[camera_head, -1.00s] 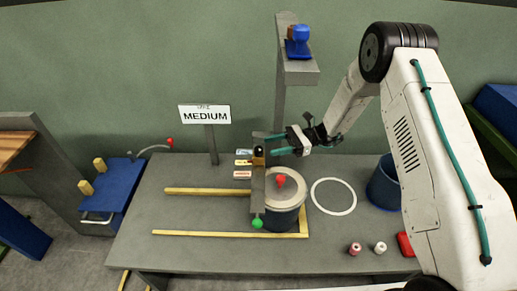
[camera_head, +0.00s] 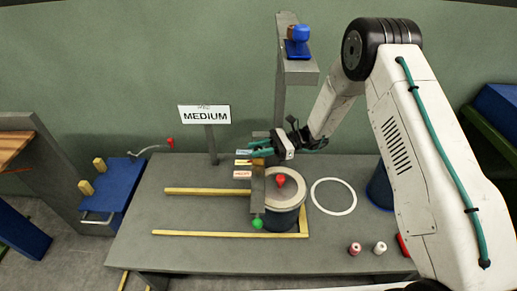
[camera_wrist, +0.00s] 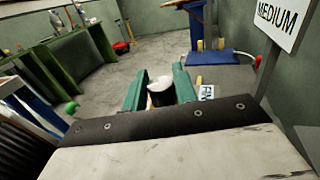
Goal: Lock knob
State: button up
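The lock knob (camera_wrist: 160,92), dark with a pale top, stands between the two green fingers of my gripper (camera_wrist: 158,88) in the wrist view. The fingers are apart on either side of it; whether they touch it is hard to tell. In the head view my gripper (camera_head: 260,146) is at the top of the grey upright bracket (camera_head: 258,190), beside the small coloured labels (camera_head: 243,163), and mostly hides the knob. A green ball (camera_head: 257,223) is at the bracket's lower end. A red knob (camera_head: 281,181) sits on the round pale lid (camera_head: 290,190) beside it.
A MEDIUM sign (camera_head: 205,115) stands behind left, close to my gripper in the wrist view. A tall grey post (camera_head: 281,105) with a blue item rises behind. Yellow rails (camera_head: 210,191) lie on the grey table (camera_head: 180,255). A white ring (camera_head: 334,196) marks clear tabletop.

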jog(key=shift+m+t, duration=0.3)
jog(key=shift+t, duration=0.2)
jog(key=shift+m+t, duration=1.3)
jog(key=shift+t, duration=0.7)
jog(key=shift+m+t, duration=1.3)
jog(key=shift+t, duration=0.7)
jog(key=o, duration=1)
jog(key=shift+c, duration=0.2)
jog(key=shift+v, duration=3.9)
jog(key=shift+s+f, duration=0.1)
